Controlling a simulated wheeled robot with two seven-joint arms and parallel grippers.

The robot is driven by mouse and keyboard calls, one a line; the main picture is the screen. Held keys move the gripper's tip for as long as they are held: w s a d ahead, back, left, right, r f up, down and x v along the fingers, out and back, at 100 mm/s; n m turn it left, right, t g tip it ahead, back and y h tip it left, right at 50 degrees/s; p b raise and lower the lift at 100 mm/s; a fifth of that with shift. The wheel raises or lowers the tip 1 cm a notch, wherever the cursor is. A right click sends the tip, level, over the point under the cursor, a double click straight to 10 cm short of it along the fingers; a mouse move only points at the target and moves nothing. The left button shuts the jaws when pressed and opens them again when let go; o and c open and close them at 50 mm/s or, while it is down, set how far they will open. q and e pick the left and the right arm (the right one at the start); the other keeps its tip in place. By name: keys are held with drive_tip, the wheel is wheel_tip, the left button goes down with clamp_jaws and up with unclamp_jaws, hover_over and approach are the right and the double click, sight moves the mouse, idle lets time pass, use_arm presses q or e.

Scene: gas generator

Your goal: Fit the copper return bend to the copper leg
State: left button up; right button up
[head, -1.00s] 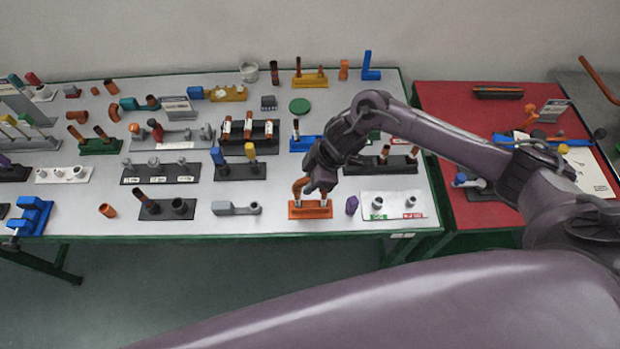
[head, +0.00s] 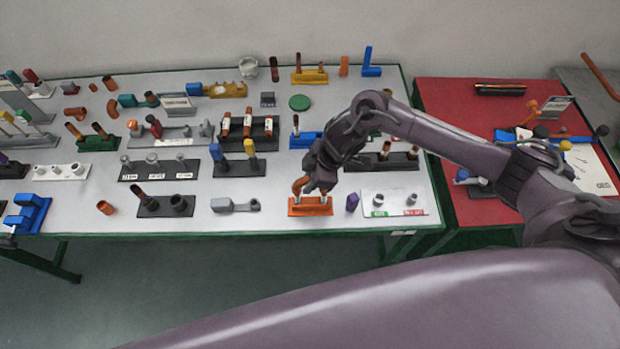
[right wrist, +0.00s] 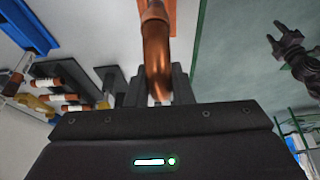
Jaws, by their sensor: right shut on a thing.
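The copper return bend (head: 299,186) is a curved copper tube. My right gripper (head: 313,188) is shut on it just above the orange stand (head: 311,208) at the table's front edge. In the right wrist view the bend (right wrist: 157,50) rises from between my dark fingers (right wrist: 163,90), with its far end over an orange-brown strip. A light stub shows on the stand beneath the gripper. The copper leg is not clearly told apart, and I cannot tell whether bend and leg touch. A small dark claw, seemingly my left gripper (right wrist: 288,48), shows beyond the table edge in the right wrist view.
A purple piece (head: 352,202) stands just right of the stand, then a white plate (head: 395,211) with two grey fittings. A grey fitting (head: 236,205) lies to the left. A black rack (head: 247,133) with tubes stands behind. The red table (head: 470,125) is on the right.

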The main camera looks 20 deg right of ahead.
drive_tip(key=shift+f+b, duration=0.35)
drive_tip(key=shift+f, duration=0.25)
drive_tip(key=o, duration=0.9)
drive_tip(key=shift+o, duration=0.2)
drive_tip(key=shift+r, duration=0.1)
drive_tip(key=b+v, duration=0.1)
drive_tip(key=v, duration=0.6)
drive_tip(key=shift+s+d+r, duration=0.1)
drive_tip(key=shift+d+r, duration=0.05)
drive_tip(key=shift+r, duration=0.2)
